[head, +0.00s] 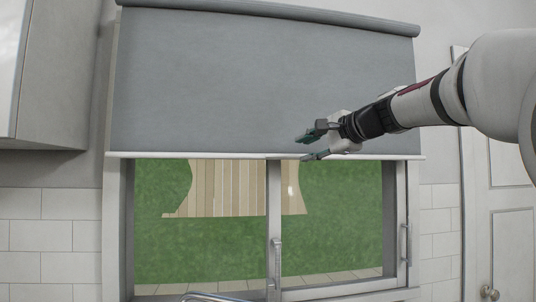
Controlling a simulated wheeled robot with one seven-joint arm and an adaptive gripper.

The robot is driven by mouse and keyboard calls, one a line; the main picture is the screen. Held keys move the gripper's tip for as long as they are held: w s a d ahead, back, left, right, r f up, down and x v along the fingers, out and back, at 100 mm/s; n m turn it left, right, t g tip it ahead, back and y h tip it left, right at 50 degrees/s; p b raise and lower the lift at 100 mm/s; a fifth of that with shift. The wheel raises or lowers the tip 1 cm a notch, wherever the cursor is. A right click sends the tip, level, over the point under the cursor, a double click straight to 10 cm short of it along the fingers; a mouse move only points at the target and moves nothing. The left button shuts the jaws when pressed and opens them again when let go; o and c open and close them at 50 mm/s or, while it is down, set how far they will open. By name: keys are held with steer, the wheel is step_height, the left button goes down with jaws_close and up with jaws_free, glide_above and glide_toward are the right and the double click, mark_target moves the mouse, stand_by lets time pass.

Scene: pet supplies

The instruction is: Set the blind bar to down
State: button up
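The blind bar (220,156) is a thin white strip along the bottom edge of a grey roller blind (210,80). It hangs about level across the window, with the blind covering the upper part and the lower part uncovered. My gripper (304,148) is at the bar, right of its middle, with its fingers pointing left. One dark green-tipped finger shows above the bar and another at about the bar's height, with a gap between them. The gripper looks open. I cannot tell whether it touches the bar.
The window (200,250) below shows grass and wooden decking, with a central frame post and handle. A cabinet (45,70) hangs at the left. A door (505,220) with a knob stands at the right. Part of a tap (205,297) shows at the bottom edge.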

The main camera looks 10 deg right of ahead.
mark_target(290, 155)
steer(key=p+x, duration=0.1)
steer(key=x, duration=0.7)
steer(key=shift+w+a, duration=0.15)
steer(key=shift+a, duration=0.05)
steer(key=shift+c, duration=0.6)
jaws_close()
